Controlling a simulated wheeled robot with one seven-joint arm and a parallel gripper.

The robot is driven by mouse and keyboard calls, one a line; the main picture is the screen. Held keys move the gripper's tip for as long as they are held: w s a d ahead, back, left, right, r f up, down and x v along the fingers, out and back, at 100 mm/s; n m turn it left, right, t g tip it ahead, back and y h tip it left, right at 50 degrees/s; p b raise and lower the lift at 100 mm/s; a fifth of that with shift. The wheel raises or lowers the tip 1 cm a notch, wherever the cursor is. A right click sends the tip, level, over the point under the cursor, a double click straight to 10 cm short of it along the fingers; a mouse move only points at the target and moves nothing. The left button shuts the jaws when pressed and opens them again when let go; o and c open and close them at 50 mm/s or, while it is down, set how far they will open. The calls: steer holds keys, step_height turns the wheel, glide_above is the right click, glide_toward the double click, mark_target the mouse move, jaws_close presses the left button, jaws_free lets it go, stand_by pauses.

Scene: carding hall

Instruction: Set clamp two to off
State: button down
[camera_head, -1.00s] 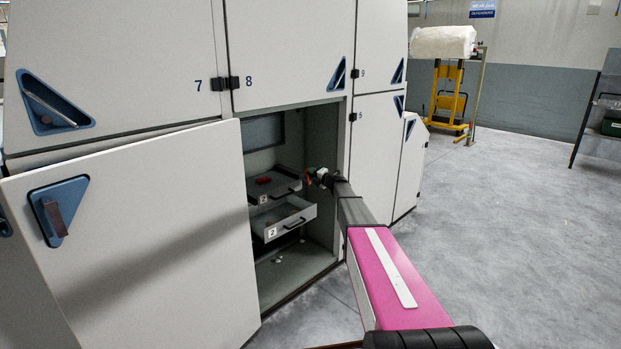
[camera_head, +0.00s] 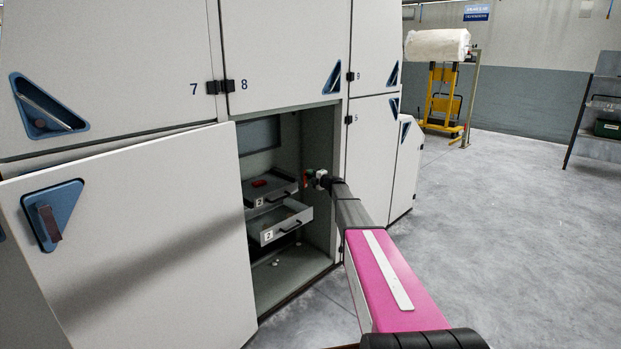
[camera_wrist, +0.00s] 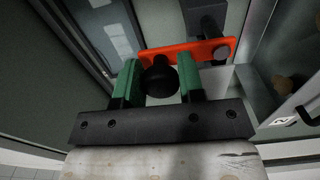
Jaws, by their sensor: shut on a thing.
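An orange lever (camera_wrist: 190,50) with a black ball knob (camera_wrist: 160,78) shows in the wrist view, lying almost level across the picture. Its right end meets a dark bracket (camera_wrist: 207,22). My gripper (camera_wrist: 161,82) has its two green fingers on either side of the knob and is shut on it. In the head view my gripper (camera_head: 319,179) reaches into the open cabinet bay (camera_head: 318,140), at its right side, with the orange lever (camera_head: 307,179) just left of it. I see no off marking by the lever.
The open cabinet door (camera_head: 140,235) stands at the left. Small pale bits lie on the bay floor.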

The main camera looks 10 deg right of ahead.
steer(key=c, duration=0.8)
jaws_free()
steer(key=shift+d, duration=0.1)
steer(key=shift+o, duration=0.2)
steer(key=v, duration=1)
steer(key=shift+s+d, duration=0.2)
steer(key=shift+s, duration=0.1)
steer(key=shift+s, duration=0.1)
